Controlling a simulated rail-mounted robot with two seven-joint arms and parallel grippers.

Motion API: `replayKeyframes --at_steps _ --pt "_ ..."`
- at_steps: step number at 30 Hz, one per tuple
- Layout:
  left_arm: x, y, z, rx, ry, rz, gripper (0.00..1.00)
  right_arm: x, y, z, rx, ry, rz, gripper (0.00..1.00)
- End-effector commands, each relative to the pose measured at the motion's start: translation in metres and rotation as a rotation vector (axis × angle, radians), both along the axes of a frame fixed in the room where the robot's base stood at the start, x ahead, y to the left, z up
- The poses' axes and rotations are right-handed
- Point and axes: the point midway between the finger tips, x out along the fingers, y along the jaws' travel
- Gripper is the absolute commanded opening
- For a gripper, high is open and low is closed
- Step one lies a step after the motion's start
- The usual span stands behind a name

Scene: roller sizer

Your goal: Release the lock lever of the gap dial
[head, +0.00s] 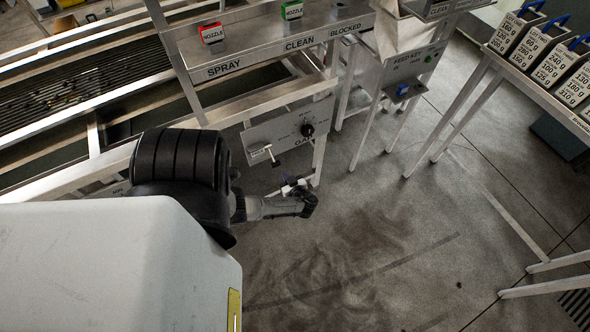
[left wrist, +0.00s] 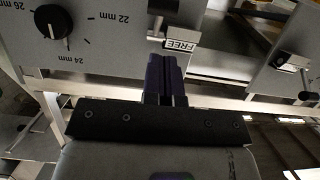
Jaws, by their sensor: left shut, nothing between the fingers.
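The gap dial's panel (head: 285,132) hangs under the steel frame in the head view, with a black dial knob (head: 307,129). The knob also shows in the left wrist view (left wrist: 53,22), beside marks for 22, 24 and 26 mm. The lock lever (head: 270,155) sits left of the knob in the head view. In the left wrist view a metal lever (left wrist: 157,24) stands by a white FREE label (left wrist: 181,45). My left gripper (head: 287,178) is below the panel, shut and empty. Its dark fingertips (left wrist: 164,60) are close to the label; contact cannot be told. My right gripper is not in view.
A second panel with a small lever (left wrist: 288,62) is at the right of the left wrist view. Above the dial panel is a shelf (head: 260,55) with red and green nozzle blocks. A keyed box (head: 403,90) and a rack of labelled weights stand right. The floor between is clear.

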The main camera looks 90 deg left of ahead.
Motion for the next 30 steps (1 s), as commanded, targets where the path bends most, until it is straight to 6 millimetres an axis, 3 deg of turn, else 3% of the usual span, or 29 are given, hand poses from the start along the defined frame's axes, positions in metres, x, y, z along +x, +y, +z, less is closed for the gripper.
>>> replayKeyframes --at_steps 7,30 --pt "0.0065 -0.0134 0.0054 -0.001 -0.001 -0.001 0.00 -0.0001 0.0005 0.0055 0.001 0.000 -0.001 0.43" --pt "0.0067 -0.0137 0.0054 -0.006 0.013 -0.006 0.00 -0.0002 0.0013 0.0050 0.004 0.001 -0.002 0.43"
